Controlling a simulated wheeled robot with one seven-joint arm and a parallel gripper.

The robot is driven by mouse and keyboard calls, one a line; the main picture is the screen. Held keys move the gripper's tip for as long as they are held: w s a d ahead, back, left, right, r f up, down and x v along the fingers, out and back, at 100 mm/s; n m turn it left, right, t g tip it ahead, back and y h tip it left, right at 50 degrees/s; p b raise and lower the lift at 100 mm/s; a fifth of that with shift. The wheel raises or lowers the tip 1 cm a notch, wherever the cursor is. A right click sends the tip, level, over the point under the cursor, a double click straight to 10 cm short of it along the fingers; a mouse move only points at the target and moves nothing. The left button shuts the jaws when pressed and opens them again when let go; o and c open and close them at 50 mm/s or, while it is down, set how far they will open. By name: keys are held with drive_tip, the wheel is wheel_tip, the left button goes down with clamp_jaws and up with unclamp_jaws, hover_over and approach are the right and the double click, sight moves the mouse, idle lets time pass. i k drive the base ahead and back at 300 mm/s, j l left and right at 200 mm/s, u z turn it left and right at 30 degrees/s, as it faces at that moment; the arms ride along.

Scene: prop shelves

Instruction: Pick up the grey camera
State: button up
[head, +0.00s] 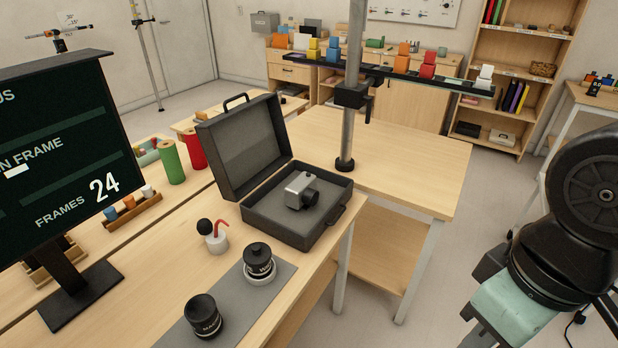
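The grey camera (302,191) is a small light-grey box with a black lens facing right. It lies inside an open dark case (275,234) on the wooden table, in the case's bottom half. The case's lid stands up at the back left. My arm shows at the right edge, over the floor and well apart from the case. Its fingertips are not visible, so my gripper is out of view.
Two black lens-like cylinders (204,316) (258,262) stand on a grey mat (234,304). A white pot with a black ball and red tube (215,240) is beside the case. A vertical pole (348,130) stands behind it. A monitor (62,150) fills the left. Bare tabletop (410,170) lies right.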

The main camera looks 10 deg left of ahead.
sight(303, 192)
drive_tip(key=u, duration=0.75)
drive_tip(key=i+l, duration=0.1)
drive_tip(key=i, duration=1.25)
drive_tip(key=u, duration=0.05)
